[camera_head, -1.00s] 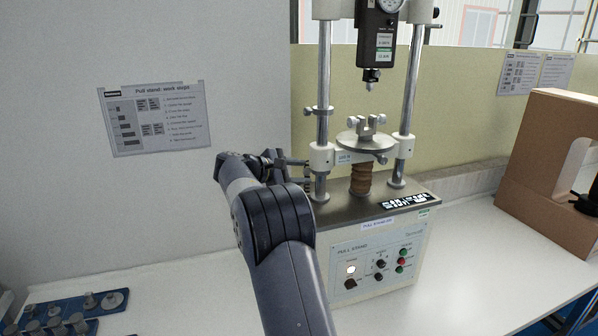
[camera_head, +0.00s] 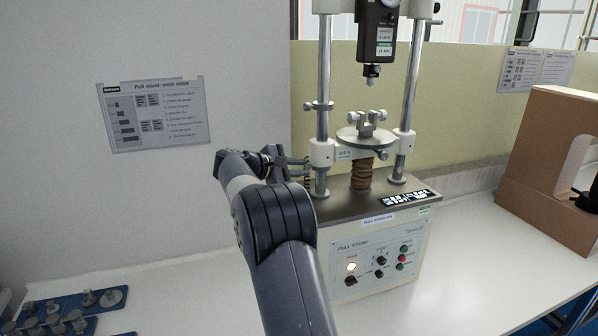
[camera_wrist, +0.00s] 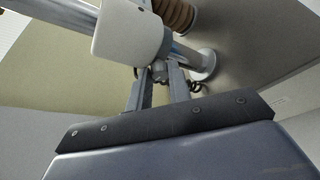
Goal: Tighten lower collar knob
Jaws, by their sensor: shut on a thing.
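The pull stand (camera_head: 376,252) stands on the bench with two upright steel columns. My gripper (camera_head: 305,169) reaches in from the left, beside the lower part of the left column (camera_head: 322,130), below the white crosshead bushing (camera_head: 321,152). In the wrist view my gripper (camera_wrist: 160,78) is shut on a small grey knob (camera_wrist: 159,70) between the white bushing (camera_wrist: 130,32) and the column's base flange (camera_wrist: 204,65). The lower collar behind this knob is mostly hidden. An upper collar (camera_head: 320,106) with a side knob sits higher on the left column.
The force gauge (camera_head: 377,30) hangs above the round plate (camera_head: 364,138). A cardboard-coloured box (camera_head: 548,165) stands at right. A blue tray (camera_head: 75,312) with metal parts lies at lower left. The bench front right of the stand is clear.

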